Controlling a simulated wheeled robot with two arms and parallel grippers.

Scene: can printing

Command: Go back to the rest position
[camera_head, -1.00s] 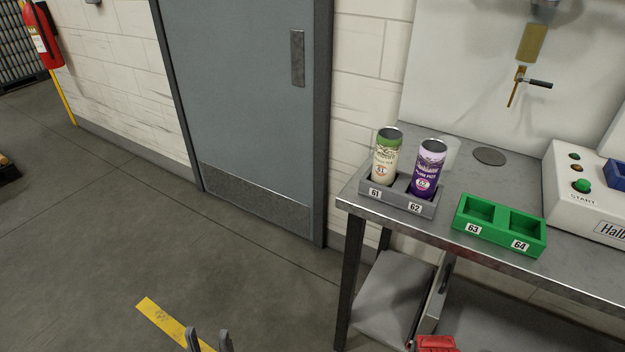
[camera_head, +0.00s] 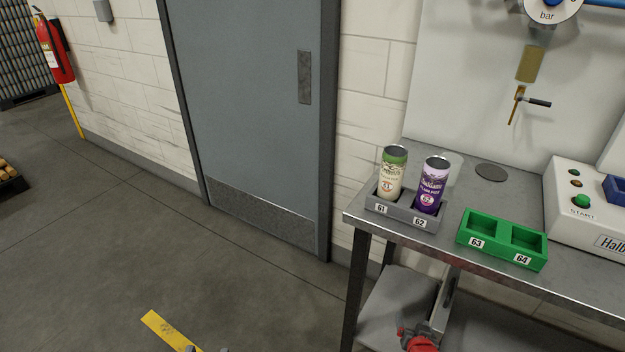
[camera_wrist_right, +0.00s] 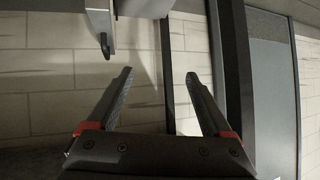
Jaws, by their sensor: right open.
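My right gripper (camera_head: 420,330) shows low in the head view, in front of the table's lower shelf, with red parts visible. In the right wrist view its two fingers (camera_wrist_right: 158,76) are spread apart with nothing between them. My left gripper (camera_head: 207,350) barely shows at the bottom edge, only two grey tips with a gap. A cream and green can (camera_head: 391,174) and a purple can (camera_head: 431,186) stand in the grey holder (camera_head: 400,212), in slots 61 and 62. Both grippers are away from the cans.
The green holder (camera_head: 501,252), slots 63 and 64, is empty. A white machine (camera_head: 579,213) stands at the table's right. The steel table (camera_head: 357,214) is near my right gripper. A grey door (camera_head: 245,110) is behind.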

